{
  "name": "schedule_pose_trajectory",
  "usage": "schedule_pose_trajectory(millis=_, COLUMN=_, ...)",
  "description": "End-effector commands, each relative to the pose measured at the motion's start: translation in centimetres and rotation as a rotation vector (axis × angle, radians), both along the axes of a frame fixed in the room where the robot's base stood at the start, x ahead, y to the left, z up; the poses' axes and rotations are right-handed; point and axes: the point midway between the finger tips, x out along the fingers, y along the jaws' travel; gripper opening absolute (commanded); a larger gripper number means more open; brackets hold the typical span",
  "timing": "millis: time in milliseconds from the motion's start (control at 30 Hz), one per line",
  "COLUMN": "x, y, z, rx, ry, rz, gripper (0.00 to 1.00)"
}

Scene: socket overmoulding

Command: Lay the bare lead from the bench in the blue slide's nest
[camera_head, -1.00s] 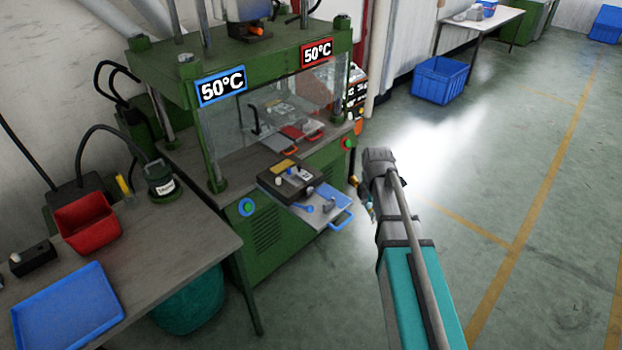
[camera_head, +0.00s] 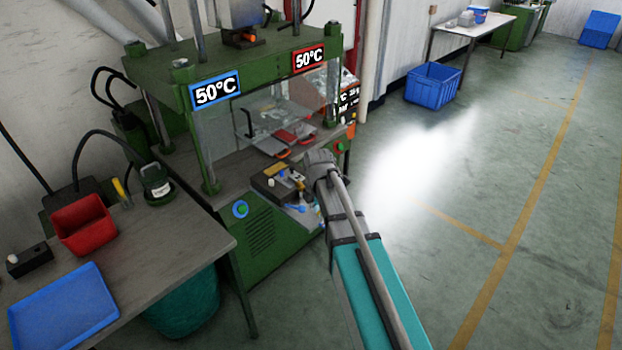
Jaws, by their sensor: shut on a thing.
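My gripper (camera_head: 308,198) is partly hidden behind the end of my arm, over the front of the green press. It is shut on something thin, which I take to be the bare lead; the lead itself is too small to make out. The blue slide (camera_head: 296,208) sticks out at the press front, mostly covered by my arm. Its dark block (camera_head: 274,184) with small light knobs shows to the left of my gripper. The slide's nest and blue handle are hidden. I cannot tell whether my gripper touches the slide.
The green press (camera_head: 262,235) has uprights, a clear guard and a red slide (camera_head: 292,137) inside. The bench (camera_head: 165,240) at left holds a red bin (camera_head: 83,226), a blue tray (camera_head: 64,310) and a pot (camera_head: 157,180).

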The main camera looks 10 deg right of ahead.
Motion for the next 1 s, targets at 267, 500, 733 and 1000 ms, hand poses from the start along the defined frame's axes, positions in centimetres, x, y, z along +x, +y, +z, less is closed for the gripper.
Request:
schedule_pose_trajectory(millis=267, x=0.0, y=-0.7, z=0.0, rx=0.000, ry=0.000, rz=-0.011, gripper=0.37)
schedule_pose_trajectory(millis=500, x=0.2, y=-1.0, z=0.0, rx=0.000, ry=0.000, rz=-0.015, gripper=0.37)
schedule_pose_trajectory(millis=733, x=2.6, y=-1.3, z=0.3, rx=0.001, ry=0.000, rz=0.027, gripper=0.37)
schedule_pose_trajectory(millis=1000, x=9.0, y=-1.9, z=0.9, rx=0.005, ry=0.003, rz=0.163, gripper=0.37)
